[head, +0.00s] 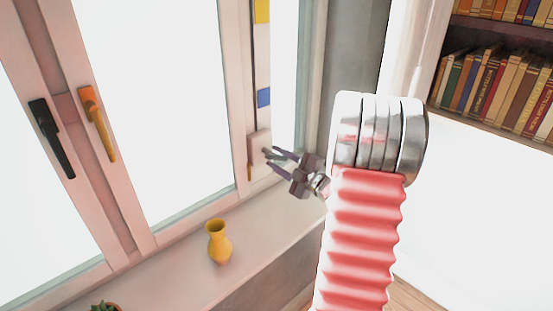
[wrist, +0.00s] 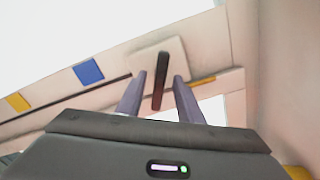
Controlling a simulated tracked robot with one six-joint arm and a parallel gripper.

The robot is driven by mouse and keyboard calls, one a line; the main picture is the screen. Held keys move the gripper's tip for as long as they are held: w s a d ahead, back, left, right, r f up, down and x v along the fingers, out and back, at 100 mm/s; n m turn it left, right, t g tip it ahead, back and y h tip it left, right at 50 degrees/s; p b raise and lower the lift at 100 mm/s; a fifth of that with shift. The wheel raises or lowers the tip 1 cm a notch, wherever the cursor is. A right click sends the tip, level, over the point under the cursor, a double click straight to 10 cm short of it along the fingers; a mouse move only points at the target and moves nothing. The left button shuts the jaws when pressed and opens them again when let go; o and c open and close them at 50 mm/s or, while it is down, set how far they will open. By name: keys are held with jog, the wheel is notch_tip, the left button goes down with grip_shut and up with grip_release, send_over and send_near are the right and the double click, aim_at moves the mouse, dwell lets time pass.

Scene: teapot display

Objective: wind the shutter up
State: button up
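A pale plate (head: 258,140) is on the window frame right of the panes. In the wrist view a dark upright bar (wrist: 160,85) stands out from this plate (wrist: 140,62). My gripper (head: 271,157) is at the plate in the head view. In the wrist view my gripper (wrist: 159,76) is open, with one finger on each side of the dark bar and a visible gap on both sides. The bar's depth between the fingers is hard to judge. I cannot make out a shutter in the bright panes.
A strip with a blue square (head: 264,97) and a yellow square (head: 262,11) runs above the plate. A black handle (head: 52,138) and an orange handle (head: 97,124) are on the window at left. A yellow vase (head: 219,243) stands on the sill (head: 180,270). Bookshelves are at right.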

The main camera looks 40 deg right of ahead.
jog(key=shift+w, duration=0.3)
jog(key=shift+c, duration=0.6)
grip_shut()
